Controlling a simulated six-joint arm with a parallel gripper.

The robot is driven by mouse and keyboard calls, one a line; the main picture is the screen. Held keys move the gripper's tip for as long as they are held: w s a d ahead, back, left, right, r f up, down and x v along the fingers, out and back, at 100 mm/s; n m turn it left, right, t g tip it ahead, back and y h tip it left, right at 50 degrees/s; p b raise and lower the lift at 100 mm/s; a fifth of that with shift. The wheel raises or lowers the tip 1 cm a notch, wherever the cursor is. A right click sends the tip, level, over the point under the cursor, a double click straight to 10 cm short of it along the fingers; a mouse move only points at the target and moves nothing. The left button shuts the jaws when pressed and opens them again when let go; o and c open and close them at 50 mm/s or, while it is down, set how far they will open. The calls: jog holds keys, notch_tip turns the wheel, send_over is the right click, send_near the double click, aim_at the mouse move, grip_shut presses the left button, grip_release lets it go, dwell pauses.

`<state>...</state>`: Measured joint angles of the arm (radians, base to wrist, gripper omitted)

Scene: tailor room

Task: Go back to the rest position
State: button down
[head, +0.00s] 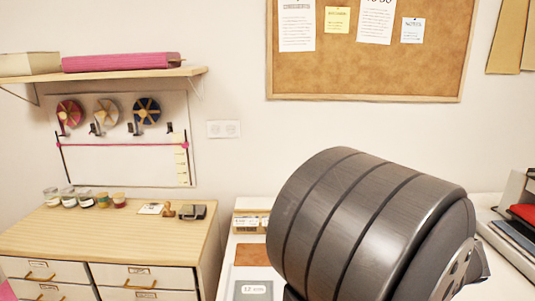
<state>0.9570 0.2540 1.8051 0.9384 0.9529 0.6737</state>
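Only the head view is given. A large dark grey banded cylinder, part of my own arm, fills the lower right of the picture. My gripper is not in view, so its fingers and anything in them cannot be seen. My arm hides much of the white table (226,284) behind it.
A wooden drawer cabinet (110,235) with small jars (85,200) stands at left. A shelf (110,75) juts from the wall above it. A box (250,218) sits left of my arm; a tray with coloured items (515,230) is at right. A corkboard (370,60) hangs behind.

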jog(key=shift+s+a+f, duration=0.1)
jog(key=shift+f, duration=2.4)
jog(key=shift+w+d+r, duration=0.2)
jog(key=shift+d, duration=0.05)
notch_tip(320, 180, up, 12)
jog(key=w+n+g+h, duration=0.1)
jog(key=n+g+h, duration=0.1)
jog(key=n+g, duration=0.6)
jog(key=shift+m+g, duration=0.5)
jog(key=shift+m, duration=0.2)
jog(key=f, duration=1)
jog(key=shift+a+f, duration=0.25)
jog(key=shift+a, duration=0.15)
notch_tip(320, 180, up, 10)
